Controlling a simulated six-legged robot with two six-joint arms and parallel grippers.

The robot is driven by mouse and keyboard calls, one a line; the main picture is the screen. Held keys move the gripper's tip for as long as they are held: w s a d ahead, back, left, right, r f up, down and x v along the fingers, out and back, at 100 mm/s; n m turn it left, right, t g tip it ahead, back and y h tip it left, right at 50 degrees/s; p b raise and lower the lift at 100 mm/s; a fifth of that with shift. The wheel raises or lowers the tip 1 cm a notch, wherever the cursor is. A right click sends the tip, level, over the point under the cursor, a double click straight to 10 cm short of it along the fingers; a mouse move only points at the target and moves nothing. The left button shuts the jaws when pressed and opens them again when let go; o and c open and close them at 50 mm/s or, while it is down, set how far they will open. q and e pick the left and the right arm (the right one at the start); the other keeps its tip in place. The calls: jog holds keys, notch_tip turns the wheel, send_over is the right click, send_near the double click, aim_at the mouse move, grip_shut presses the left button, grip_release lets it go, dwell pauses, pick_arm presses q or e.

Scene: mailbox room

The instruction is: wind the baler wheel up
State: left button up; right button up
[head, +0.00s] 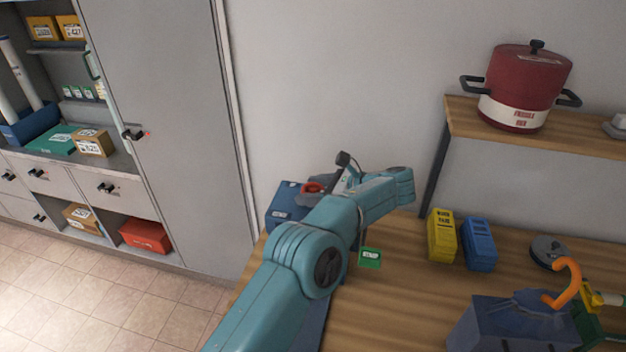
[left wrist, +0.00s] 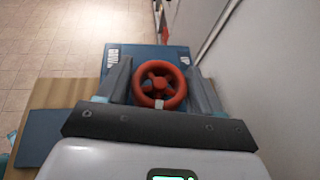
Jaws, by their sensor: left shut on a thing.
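The baler wheel is a red spoked handwheel (left wrist: 160,85) on a blue baler (left wrist: 122,56), seen in the left wrist view. In the head view the baler (head: 284,205) stands at the table's back left corner, and part of the red wheel (head: 316,187) shows beside my arm. My left gripper (left wrist: 161,86) has one finger on each side of the wheel and is shut on it. In the head view my left arm hides much of the baler and the gripper's fingers. My right gripper does not show in either view.
A green card (head: 370,258), a yellow box (head: 441,235) and a blue box (head: 478,244) are on the wooden table (head: 400,310). A dark box (head: 505,325) with an orange hook (head: 568,285) stands at the right. The wall is close behind the baler.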

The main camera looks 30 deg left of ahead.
pick_arm(q)
jog(key=shift+n+g, duration=0.3)
dwell(0.4)
jog(key=o, duration=1)
jog(key=shift+c, duration=0.2)
